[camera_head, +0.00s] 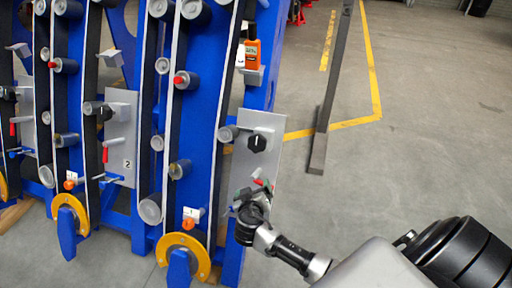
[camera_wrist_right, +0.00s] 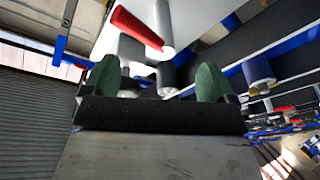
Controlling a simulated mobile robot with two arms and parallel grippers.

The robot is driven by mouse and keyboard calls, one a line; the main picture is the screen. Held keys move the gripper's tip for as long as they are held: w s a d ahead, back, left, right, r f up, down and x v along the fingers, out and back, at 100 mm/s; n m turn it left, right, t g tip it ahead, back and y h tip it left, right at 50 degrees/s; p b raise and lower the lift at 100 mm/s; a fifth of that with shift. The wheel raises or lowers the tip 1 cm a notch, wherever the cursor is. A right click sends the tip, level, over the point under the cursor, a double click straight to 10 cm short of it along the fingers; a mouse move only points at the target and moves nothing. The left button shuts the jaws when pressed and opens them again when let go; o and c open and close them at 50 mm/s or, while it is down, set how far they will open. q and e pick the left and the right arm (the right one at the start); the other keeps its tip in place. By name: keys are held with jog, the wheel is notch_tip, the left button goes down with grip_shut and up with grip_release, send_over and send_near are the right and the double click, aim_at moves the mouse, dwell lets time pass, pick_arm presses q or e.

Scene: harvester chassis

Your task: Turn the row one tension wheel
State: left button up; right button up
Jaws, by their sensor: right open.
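The row one panel is a grey plate (camera_head: 243,170) on the right side of the blue frame. It carries a black faceted knob (camera_head: 257,143) with a white mark, and a red-handled lever (camera_head: 262,183) lower down. I cannot tell for sure which part is the tension wheel. My right gripper (camera_head: 252,193) is at the plate's lower part, below the knob and close to the red lever. In the right wrist view its green fingertips (camera_wrist_right: 155,82) are apart with nothing held. The red handle (camera_wrist_right: 137,27) and grey cylinders (camera_wrist_right: 166,77) are ahead of them. My left gripper is out of view.
The blue harvester frame (camera_head: 232,262) carries belts, rollers and a yellow ring (camera_head: 205,262). A second plate marked 2 (camera_head: 120,140) is further left. An orange device (camera_head: 251,54) hangs above.

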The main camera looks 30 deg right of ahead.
aim_at(256, 143)
notch_tip(256, 143, up, 10)
jog(key=w+m+t+h+b, duration=0.1)
jog(key=m+t+h+b, duration=0.1)
jog(key=m+h+b, duration=0.15)
jog(key=x, duration=0.9)
jog(key=shift+w+r+p, duration=0.2)
jog(key=shift+w+p, duration=0.15)
jog(key=shift+p, duration=0.05)
jog(key=shift+w+d, duration=0.3)
jog(key=shift+d, duration=0.05)
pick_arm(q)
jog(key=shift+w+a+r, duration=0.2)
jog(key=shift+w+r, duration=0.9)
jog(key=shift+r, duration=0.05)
pick_arm(e)
jog(key=c, duration=0.9)
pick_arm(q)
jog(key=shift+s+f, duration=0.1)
pick_arm(e)
jog(key=shift+m, duration=0.25)
